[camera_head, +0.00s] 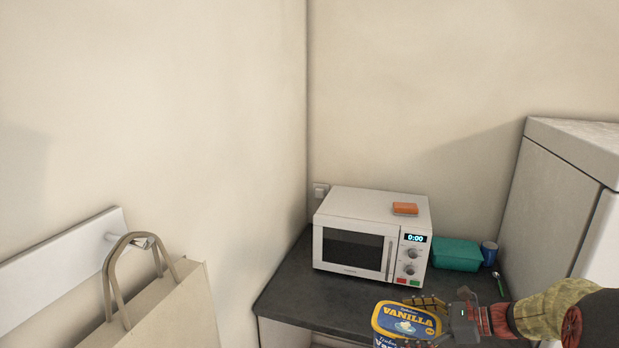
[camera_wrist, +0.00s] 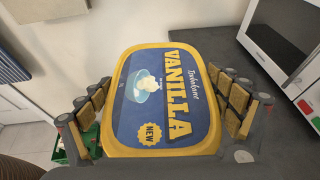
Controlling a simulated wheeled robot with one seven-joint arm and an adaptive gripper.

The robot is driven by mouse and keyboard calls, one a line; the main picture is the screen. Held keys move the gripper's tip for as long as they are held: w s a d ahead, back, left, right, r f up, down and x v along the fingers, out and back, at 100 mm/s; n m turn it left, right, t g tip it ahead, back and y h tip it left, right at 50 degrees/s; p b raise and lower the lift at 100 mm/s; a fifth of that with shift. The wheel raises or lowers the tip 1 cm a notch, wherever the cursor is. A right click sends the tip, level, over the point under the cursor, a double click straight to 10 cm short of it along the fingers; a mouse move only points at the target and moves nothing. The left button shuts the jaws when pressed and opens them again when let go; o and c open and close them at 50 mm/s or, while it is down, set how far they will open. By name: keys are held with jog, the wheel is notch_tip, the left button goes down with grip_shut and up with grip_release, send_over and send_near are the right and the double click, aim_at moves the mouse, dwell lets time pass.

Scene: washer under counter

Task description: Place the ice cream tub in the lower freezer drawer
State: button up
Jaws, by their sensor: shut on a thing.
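The ice cream tub (camera_head: 405,322) is yellow and blue with "VANILLA" on its lid. It shows in the head view at the bottom, in front of the dark counter. My gripper (camera_head: 432,318) comes in from the right and is shut on the tub. In the wrist view the tub's lid (camera_wrist: 165,95) fills the middle, with the padded fingers on its left and right sides. A tall white cabinet, possibly the fridge-freezer (camera_head: 560,200), stands at the right of the head view. No freezer drawer can be made out.
A white microwave (camera_head: 350,247) stands on the dark counter (camera_head: 290,290), with an orange sponge (camera_head: 405,208) on top. A green box (camera_head: 456,253) and a blue cup (camera_head: 489,254) are right of it. A beige bag (camera_head: 165,310) hangs at left from a wall hook.

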aim_at(382, 333)
jog(key=s+a+f+m+t+h, duration=0.1)
jog(key=a+f, duration=0.2)
jog(key=f, duration=0.6)
jog(key=a+f+m+t, duration=0.1)
jog(key=a+f, duration=0.1)
jog(key=f, duration=0.7)
jog(key=w+r+m+t+h, duration=0.1)
jog(key=r+m+h, duration=0.1)
jog(key=r, duration=0.2)
jog(key=w+r+m+t+h, duration=0.1)
jog(key=r+m+t+h, duration=0.1)
jog(key=r, duration=0.1)
jog(key=w+a+r+m+t+h, duration=0.1)
jog(key=r+m+t+h, duration=0.1)
jog(key=r, duration=0.2)
jog(key=shift+r+m, duration=0.3)
jog(key=shift+r, duration=0.05)
jog(key=shift+s+d+r+m+h, duration=0.15)
jog(key=shift+s+r+m+h, duration=0.15)
jog(key=shift+r+m+h, duration=0.25)
jog(key=shift+d, duration=0.15)
